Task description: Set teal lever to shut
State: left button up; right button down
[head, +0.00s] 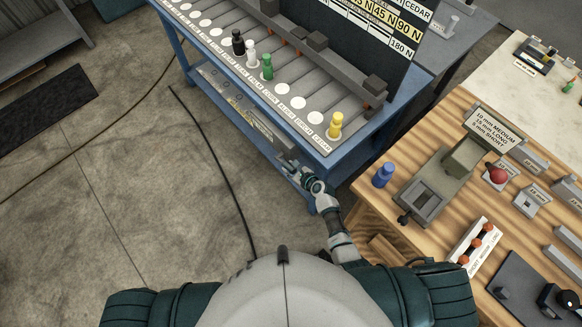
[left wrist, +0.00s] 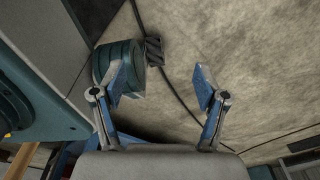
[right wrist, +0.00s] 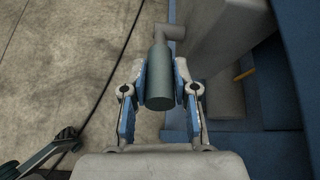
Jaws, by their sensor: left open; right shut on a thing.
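The teal lever (right wrist: 160,85) shows in the right wrist view as a dull grey-green cylindrical grip on a grey bent arm, beside a grey block. My right gripper (right wrist: 161,72) is shut on this grip, with one blue-padded finger on each side. In the head view my right gripper (head: 293,170) is small, at the front edge of the blue bench, and the lever cannot be made out there. My left gripper (left wrist: 165,82) shows in the left wrist view, open and empty above the concrete floor. It is out of the head view.
The blue bench (head: 352,137) carries a labelled board with black, white, green and yellow pegs. A wooden table (head: 378,205) at the right holds a blue peg (head: 383,175), a grey fixture and a red knob (head: 497,175). A dark cable (head: 215,155) lies on the open floor at the left.

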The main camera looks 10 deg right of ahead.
aim_at(287, 165)
jog(key=shift+r+p, duration=0.25)
jog(key=shift+p, duration=0.15)
jog(key=r+g+h+p, duration=0.1)
jog(key=p, duration=0.4)
jog(key=w+a+r+g+h+p, duration=0.1)
jog(key=g+p, duration=0.1)
jog(key=p, duration=0.3)
jog(key=shift+w+r+p, duration=0.1)
jog(key=shift+r+p, duration=0.2)
jog(key=shift+r, duration=0.05)
pick_arm(q)
notch_tip(287, 165, up, 13)
jog(key=s+p, duration=0.1)
jog(key=shift+a+p, duration=0.25)
jog(key=shift+p, duration=0.1)
pick_arm(e)
jog(key=shift+w+a+r+g+h, duration=0.2)
jog(key=shift+w+g+h, duration=0.2)
jog(key=shift+g, duration=0.1)
pick_arm(q)
jog(key=shift+s, duration=0.1)
